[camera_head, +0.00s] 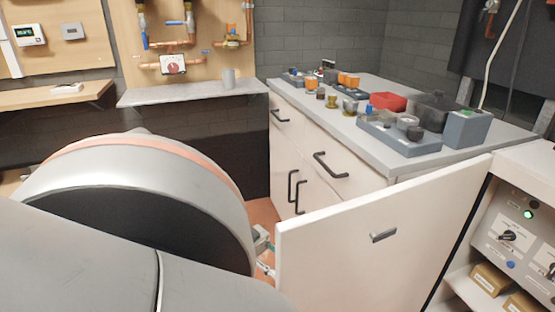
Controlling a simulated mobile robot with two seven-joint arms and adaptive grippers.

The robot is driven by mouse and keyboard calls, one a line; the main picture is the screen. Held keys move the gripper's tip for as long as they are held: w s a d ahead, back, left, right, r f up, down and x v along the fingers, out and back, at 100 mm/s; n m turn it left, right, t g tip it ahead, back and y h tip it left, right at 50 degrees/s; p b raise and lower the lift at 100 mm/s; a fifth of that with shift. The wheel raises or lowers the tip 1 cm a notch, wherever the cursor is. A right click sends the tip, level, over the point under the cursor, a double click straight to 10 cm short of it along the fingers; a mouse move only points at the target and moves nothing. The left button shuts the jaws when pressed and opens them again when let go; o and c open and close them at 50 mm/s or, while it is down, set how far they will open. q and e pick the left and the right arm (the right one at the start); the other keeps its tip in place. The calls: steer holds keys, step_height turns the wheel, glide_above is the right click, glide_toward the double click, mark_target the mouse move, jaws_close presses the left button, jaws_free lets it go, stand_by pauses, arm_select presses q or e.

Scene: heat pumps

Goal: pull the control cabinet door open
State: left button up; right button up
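The control cabinet (509,235) is at the right edge, with dark knobs and a lit green lamp on its panel. Its white door (345,260) stands swung open, extending left from the cabinet, with a small grey handle (383,235) on the face I see. My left arm fills the lower left. Part of my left gripper (264,256) shows at the door's free left edge, very close to it. I cannot tell whether it touches the door. My arm and the door hide most of the gripper, so its opening is unclear. My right gripper is out of view.
Behind the door, a white cabinet (335,160) with dark handles carries a grey worktop (370,157) with trays, fittings and a red box (386,102). Small cardboard boxes (489,279) sit on the control cabinet's lower shelf. A grey shelf (190,94) is on the back wall.

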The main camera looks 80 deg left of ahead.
arm_select(q)
steer(key=shift+v, duration=1.55)
